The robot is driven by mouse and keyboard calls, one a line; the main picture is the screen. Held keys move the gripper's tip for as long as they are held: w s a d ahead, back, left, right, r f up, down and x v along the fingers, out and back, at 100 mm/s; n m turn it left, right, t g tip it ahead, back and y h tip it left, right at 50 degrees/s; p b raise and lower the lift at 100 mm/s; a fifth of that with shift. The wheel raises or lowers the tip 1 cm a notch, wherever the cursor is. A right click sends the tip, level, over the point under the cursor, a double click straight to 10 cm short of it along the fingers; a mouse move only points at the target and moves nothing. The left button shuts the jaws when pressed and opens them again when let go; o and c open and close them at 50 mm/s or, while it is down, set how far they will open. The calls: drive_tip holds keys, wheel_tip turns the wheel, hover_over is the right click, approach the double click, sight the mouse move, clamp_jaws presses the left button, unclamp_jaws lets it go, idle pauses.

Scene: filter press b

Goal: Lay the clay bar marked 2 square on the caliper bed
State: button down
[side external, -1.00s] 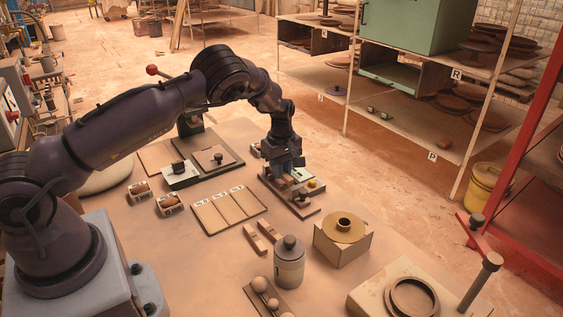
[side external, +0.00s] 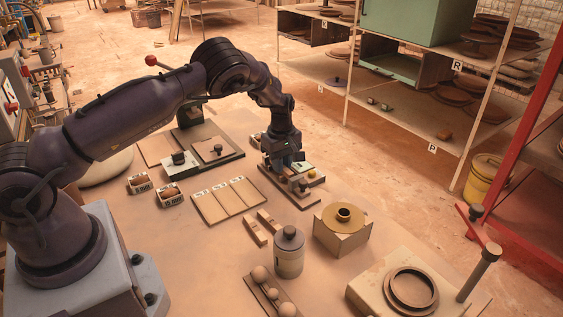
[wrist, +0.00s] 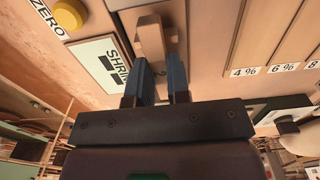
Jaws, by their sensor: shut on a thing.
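My gripper (wrist: 158,85) is shut on a brown clay bar (wrist: 151,38) in the wrist view. The bar lies over or on the caliper; I cannot tell whether it touches the bed. In the wrist view the caliper's display (wrist: 107,62) reads "SHRI…", partly hidden by a finger, and a yellow button (wrist: 70,13) sits by the word ZERO.
Two other clay bars (side external: 255,231) lie on the table in front of the caliper. A board with percent-labelled sections (side external: 230,201) is left of them. A grey lidded jar (side external: 289,252) and a block with a round brass-coloured top (side external: 342,232) stand nearer the camera.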

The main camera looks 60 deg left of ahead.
drive_tip(key=c, duration=1)
unclamp_jaws()
drive_tip(key=shift+r, duration=0.1)
